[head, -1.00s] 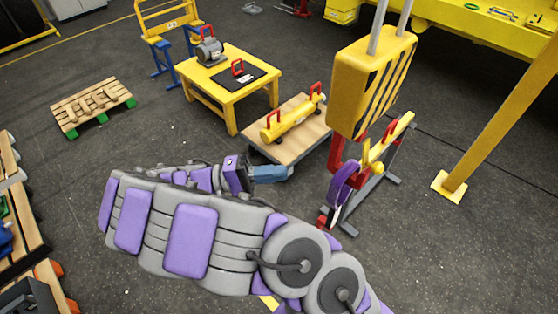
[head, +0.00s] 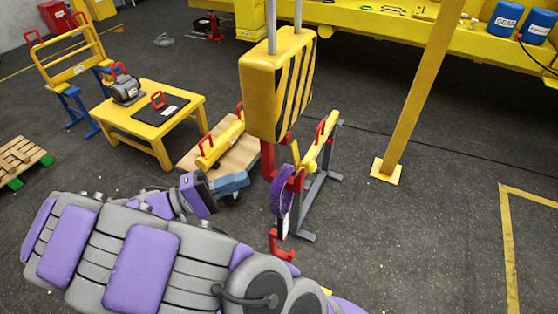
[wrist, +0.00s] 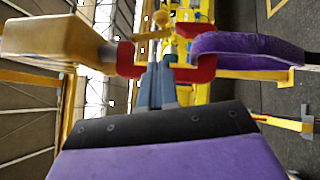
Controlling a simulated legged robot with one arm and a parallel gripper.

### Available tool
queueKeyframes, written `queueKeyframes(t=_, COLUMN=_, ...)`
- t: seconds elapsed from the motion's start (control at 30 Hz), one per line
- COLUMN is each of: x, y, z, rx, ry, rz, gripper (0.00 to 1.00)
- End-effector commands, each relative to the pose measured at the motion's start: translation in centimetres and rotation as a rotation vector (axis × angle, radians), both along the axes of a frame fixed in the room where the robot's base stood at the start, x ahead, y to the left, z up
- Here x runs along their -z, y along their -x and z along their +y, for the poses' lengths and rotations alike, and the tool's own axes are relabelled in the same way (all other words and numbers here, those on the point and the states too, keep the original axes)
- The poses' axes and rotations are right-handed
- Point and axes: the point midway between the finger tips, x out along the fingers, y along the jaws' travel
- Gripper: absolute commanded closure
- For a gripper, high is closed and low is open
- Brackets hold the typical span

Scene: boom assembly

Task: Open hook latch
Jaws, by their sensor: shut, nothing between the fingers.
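The yellow hook block (head: 265,95) with black stripes hangs at the centre of the head view. Its red hook (head: 267,158) is below, with a purple sling (head: 282,190) on it. My gripper (head: 240,183) is shut and empty, just left of the hook. In the wrist view my blue-grey fingers (wrist: 160,70) point into the hook's opening, between the red hook's shank side (wrist: 126,60) and the sling (wrist: 240,48). Yellow pieces (wrist: 152,36) lie beyond the fingertips; I cannot tell whether one is the latch. Contact is unclear.
A yellow beam on a grey stand (head: 318,180) is close behind the hook. A cart with a yellow cylinder (head: 220,145) and a yellow table (head: 155,125) are behind my gripper. A yellow post (head: 415,95) rises on the right. Floor at right is mostly clear.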

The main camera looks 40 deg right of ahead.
Motion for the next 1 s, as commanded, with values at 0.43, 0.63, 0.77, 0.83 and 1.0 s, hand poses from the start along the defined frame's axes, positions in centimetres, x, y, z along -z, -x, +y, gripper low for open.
queueKeyframes(t=0.43, x=0.0, y=0.1, z=-0.2, rx=-0.002, ry=-0.002, rz=0.001, gripper=1.00)
queueKeyframes(t=0.63, x=-0.5, y=0.7, z=-1.7, rx=-0.001, ry=-0.001, rz=-0.001, gripper=1.00)
queueKeyframes(t=0.77, x=-0.9, y=1.6, z=-3.8, rx=0.003, ry=0.000, rz=0.002, gripper=1.00)
queueKeyframes(t=0.83, x=-1.0, y=2.0, z=-5.0, rx=0.002, ry=-0.003, rz=0.001, gripper=1.00)
queueKeyframes(t=1.0, x=-1.4, y=3.1, z=-7.5, rx=0.001, ry=0.000, rz=0.004, gripper=1.00)
